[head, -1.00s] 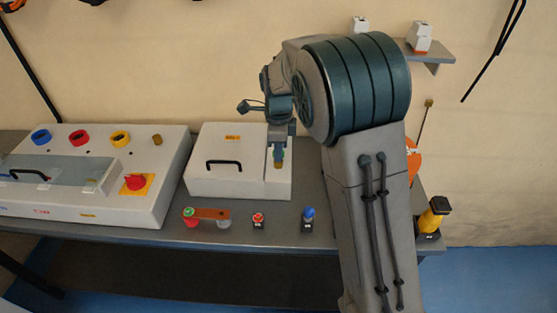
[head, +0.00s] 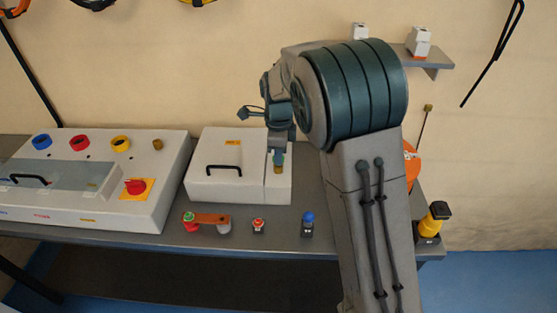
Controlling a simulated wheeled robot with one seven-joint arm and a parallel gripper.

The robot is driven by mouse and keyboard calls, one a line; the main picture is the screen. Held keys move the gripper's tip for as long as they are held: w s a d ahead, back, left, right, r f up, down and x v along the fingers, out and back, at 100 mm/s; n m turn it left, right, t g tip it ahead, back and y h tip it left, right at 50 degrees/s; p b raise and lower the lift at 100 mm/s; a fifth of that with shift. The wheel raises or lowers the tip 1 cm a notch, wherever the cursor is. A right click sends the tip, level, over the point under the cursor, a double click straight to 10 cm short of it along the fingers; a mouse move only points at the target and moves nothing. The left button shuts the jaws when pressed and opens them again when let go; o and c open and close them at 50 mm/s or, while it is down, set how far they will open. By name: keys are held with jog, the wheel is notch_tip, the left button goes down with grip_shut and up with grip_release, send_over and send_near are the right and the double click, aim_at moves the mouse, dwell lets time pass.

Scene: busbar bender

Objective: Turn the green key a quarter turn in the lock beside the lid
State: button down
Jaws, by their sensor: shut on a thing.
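The white box has a lid (head: 215,170) with a black handle, and the lid is down. A brass lock (head: 278,169) sits on the narrow panel beside the lid's right edge. My gripper (head: 278,154) points down just above this lock, with its fingers close together. A small patch of the green key (head: 281,158) shows between the fingertips and the lock. The fingers and wrist hide most of the key, and its angle cannot be made out.
Left stands a control panel (head: 150,214) with coloured rings, a red knob (head: 135,187) and another brass lock (head: 157,144). Along the table's front are a red-green button piece (head: 190,222), a small red button (head: 258,225) and a blue one (head: 308,222). A yellow-black device (head: 433,221) stands right.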

jog(key=m+p, duration=0.2)
jog(key=m, duration=0.1)
jog(key=shift+r+m, duration=0.2)
jog(key=shift+m, duration=0.1)
jog(key=shift+f+m, duration=0.2)
jog(key=shift+m, duration=0.8)
jog(key=m+p, duration=0.3)
jog(key=shift+r, duration=0.3)
jog(key=shift+f+m+p, duration=0.1)
jog(key=shift+m+p, duration=0.7)
jog(key=shift+m, duration=0.2)
jog(key=shift+f+m, duration=0.2)
jog(key=shift+m, duration=0.2)
